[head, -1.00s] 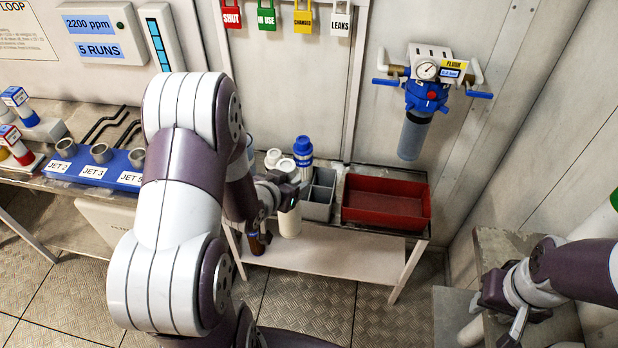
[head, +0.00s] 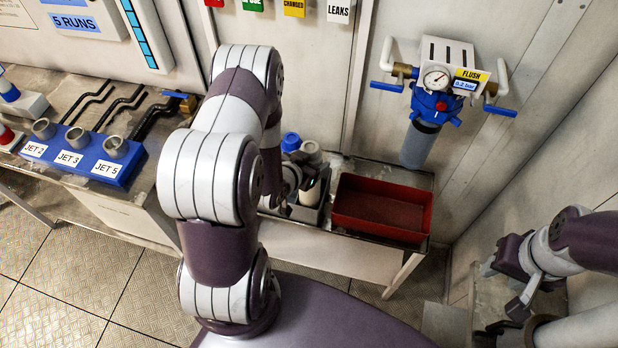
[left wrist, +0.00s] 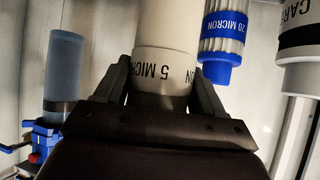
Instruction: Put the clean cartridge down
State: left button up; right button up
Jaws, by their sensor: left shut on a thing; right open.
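My left gripper (head: 298,192) is shut on a white cartridge (head: 312,188), close to the grey divided rack (head: 303,213) on the bench. In the left wrist view the white cartridge (left wrist: 163,55) sits between both fingers and carries a "5 MICRON" label. The arm hides part of the rack, so I cannot tell whether the cartridge's lower end is inside a compartment. A blue-capped cartridge (head: 290,142) is just left of it; a blue "20 MICRON" cartridge (left wrist: 222,40) shows in the left wrist view. My right gripper (head: 502,288) is open and empty at the lower right.
A red tray (head: 382,228) stands empty right of the rack. The flush housing (head: 428,110) with gauge hangs on the wall above. A blue jet block (head: 85,155) is on the left bench. Another cartridge (left wrist: 298,65) with a black band shows in the left wrist view.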

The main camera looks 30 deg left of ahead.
pick_arm(q)
jog(key=f, duration=0.2)
send_over(310, 198)
jog(key=w+a, duration=0.2)
jog(key=w, duration=0.1)
jog(key=f, duration=0.5)
jog(key=shift+s+d+f+b, duration=0.2)
jog(key=shift+d+f+b, duration=0.05)
jog(key=shift+b, duration=0.1)
jog(key=o, duration=1.5)
jog(key=shift+r, duration=0.1)
